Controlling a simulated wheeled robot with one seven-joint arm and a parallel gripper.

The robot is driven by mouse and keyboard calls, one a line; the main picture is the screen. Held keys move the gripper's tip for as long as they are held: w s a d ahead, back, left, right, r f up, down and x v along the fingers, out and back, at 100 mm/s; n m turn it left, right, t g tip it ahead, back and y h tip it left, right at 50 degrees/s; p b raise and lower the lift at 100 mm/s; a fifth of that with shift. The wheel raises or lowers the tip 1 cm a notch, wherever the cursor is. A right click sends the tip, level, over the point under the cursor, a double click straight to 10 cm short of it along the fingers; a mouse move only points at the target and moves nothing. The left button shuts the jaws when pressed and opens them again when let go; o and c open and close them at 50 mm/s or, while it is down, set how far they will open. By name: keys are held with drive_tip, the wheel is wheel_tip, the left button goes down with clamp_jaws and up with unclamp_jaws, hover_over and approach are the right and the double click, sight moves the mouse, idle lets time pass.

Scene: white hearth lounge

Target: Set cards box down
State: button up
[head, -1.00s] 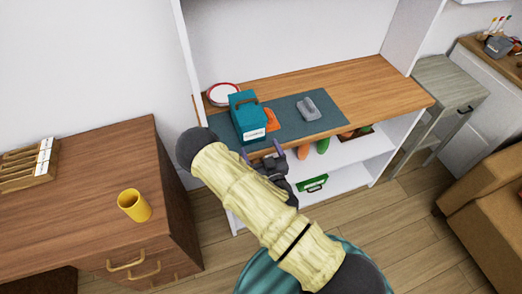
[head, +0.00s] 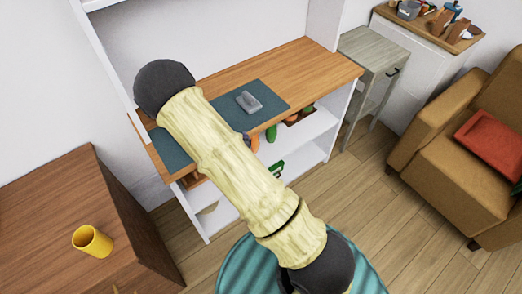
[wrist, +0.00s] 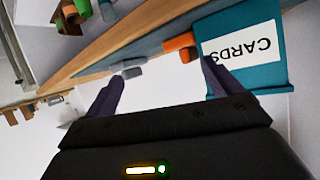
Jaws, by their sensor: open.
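The cards box is a teal box (wrist: 262,75) with a white label reading CARDS, upside down in the wrist view. It appears to stand on the dark teal mat (head: 270,96) on the wooden shelf board (head: 318,70). In the head view my arm hides the box. My gripper (wrist: 160,83) is open, with nothing between its two dark fingers. The right finger is at the label side of the box in the picture; I cannot tell whether it touches.
A grey object (head: 248,101) lies on the mat, and an orange object (wrist: 180,42) is beside the box. A lower white shelf (head: 290,138) holds several items. A brown desk (head: 50,210) with a yellow mug (head: 92,241) stands left. The board's right end is clear.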

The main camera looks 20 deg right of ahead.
drive_tip(key=s+d+r+n+g, duration=0.1)
drive_tip(key=s+d+r+g, duration=0.1)
drive_tip(key=s+r+g, duration=0.3)
drive_tip(key=s+d+r+n+g+y, duration=0.1)
drive_tip(key=s+r+g, duration=0.4)
drive_tip(key=s+r, duration=0.5)
drive_tip(key=s+d, duration=0.1)
drive_tip(key=s, duration=0.3)
drive_tip(key=shift+d+n+y, duration=0.25)
drive_tip(key=shift+n+y, duration=0.05)
drive_tip(key=shift+o, duration=0.4)
drive_tip(key=shift+r, duration=0.1)
